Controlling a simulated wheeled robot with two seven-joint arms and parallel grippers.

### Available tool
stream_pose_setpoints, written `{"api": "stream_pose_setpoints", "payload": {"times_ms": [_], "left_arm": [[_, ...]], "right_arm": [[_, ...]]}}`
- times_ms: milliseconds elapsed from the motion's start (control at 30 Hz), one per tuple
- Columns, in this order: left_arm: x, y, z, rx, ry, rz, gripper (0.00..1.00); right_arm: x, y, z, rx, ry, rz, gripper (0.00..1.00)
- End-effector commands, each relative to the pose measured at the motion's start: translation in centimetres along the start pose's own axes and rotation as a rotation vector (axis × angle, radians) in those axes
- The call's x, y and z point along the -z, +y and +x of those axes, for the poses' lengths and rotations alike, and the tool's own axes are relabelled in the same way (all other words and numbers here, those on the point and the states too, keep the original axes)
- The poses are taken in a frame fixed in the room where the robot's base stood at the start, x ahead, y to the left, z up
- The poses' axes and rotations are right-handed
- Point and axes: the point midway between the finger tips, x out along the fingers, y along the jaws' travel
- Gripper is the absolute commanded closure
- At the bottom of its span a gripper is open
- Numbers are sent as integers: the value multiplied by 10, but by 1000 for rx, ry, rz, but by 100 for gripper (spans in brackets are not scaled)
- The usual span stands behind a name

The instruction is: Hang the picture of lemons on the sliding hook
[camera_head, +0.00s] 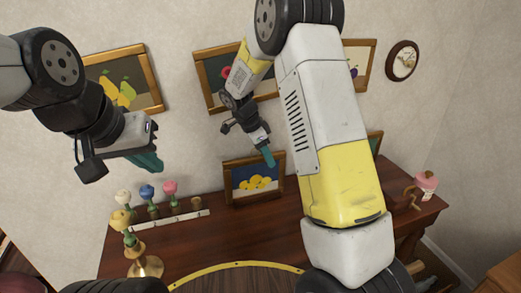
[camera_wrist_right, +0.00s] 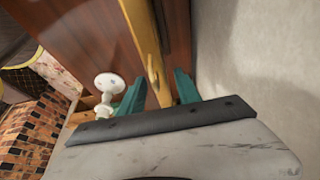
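The picture of lemons (camera_head: 254,183), yellow fruit on dark blue in a wooden frame, leans upright against the wall on the wooden cabinet. My right gripper (camera_head: 266,157) is at its top edge. In the right wrist view, the teal fingers (camera_wrist_right: 160,92) are apart, with a wooden frame edge (camera_wrist_right: 151,50) between them and gaps beside it. My left gripper (camera_head: 148,162) hangs in the air at the left, below the pear picture (camera_head: 125,85); its finger gap is not clear. I cannot make out the sliding hook.
Other framed pictures (camera_head: 205,75) hang on the wall, partly behind my right arm. A round clock (camera_head: 402,61) hangs at right. The cabinet top (camera_head: 285,225) carries a white strip (camera_head: 165,222), coloured flower-like pieces, a brass candlestick (camera_head: 146,266) and a pink-topped grinder-like object (camera_head: 425,185).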

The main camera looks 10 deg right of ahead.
Motion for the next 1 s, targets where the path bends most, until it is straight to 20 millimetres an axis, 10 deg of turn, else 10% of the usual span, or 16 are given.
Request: {"api": "stream_pose_setpoints", "payload": {"times_ms": [567, 1000], "left_arm": [[0, 0, 0, 0, 0, 0, 100], [0, 0, 0, 0, 0, 0, 100]], "right_arm": [[-3, 5, -82, 9, -20, -21, 60], [51, 125, -155, 288, -253, -558, 60]]}}
